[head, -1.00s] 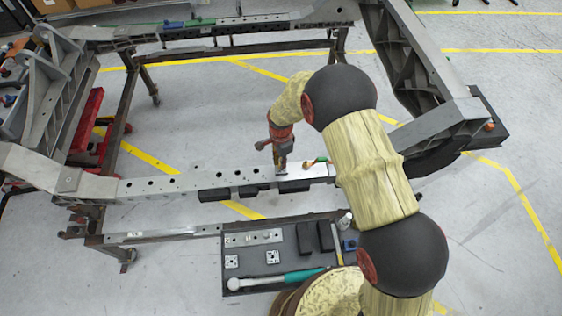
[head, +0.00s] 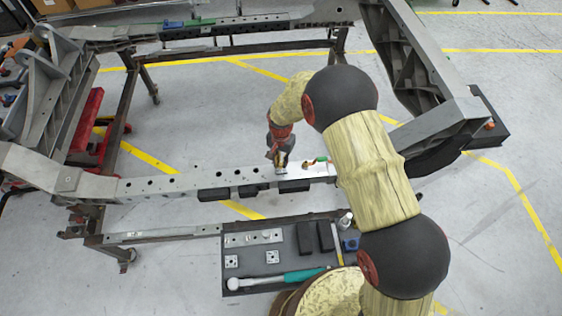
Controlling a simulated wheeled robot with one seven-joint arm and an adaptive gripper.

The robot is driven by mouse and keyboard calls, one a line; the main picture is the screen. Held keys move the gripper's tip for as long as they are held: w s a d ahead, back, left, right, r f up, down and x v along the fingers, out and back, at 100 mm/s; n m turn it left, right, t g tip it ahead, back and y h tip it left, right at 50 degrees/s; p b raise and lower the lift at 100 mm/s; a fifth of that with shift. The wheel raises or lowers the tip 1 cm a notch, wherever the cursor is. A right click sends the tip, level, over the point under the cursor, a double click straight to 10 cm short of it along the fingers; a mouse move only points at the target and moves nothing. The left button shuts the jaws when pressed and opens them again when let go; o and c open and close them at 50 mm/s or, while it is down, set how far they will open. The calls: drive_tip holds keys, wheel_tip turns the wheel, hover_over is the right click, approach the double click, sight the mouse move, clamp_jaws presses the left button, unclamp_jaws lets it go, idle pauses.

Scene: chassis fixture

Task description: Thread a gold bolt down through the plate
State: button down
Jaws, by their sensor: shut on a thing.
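My gripper (head: 279,163) points down over the near rail of the chassis frame, at the left end of a bright silver plate (head: 296,171). It is shut on a small gold-coloured piece, which looks like the gold bolt (head: 281,164). The bolt is tiny here, and I cannot tell whether its tip is in a hole of the plate. My fingers and wrist partly hide the spot.
A small green and red item (head: 315,161) lies on the rail right of my gripper. Black blocks (head: 295,186) sit along the rail's near side. A dark tray (head: 290,262) in front holds metal plates, black blocks and a teal-handled tool (head: 304,276).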

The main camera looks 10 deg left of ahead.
drive_tip(key=shift+s+f+n, duration=0.1)
drive_tip(key=shift+f+n, duration=0.1)
drive_tip(key=shift+n, duration=1)
drive_tip(key=m, duration=0.3)
drive_tip(key=shift+d+f+m, duration=0.1)
drive_tip(key=shift+m, duration=0.2)
drive_tip(key=m, duration=0.3)
drive_tip(key=shift+s+m, duration=0.1)
drive_tip(key=shift+m, duration=0.3)
drive_tip(key=m, duration=0.7)
drive_tip(key=shift+f+b, duration=0.2)
drive_tip(key=shift+b, duration=0.15)
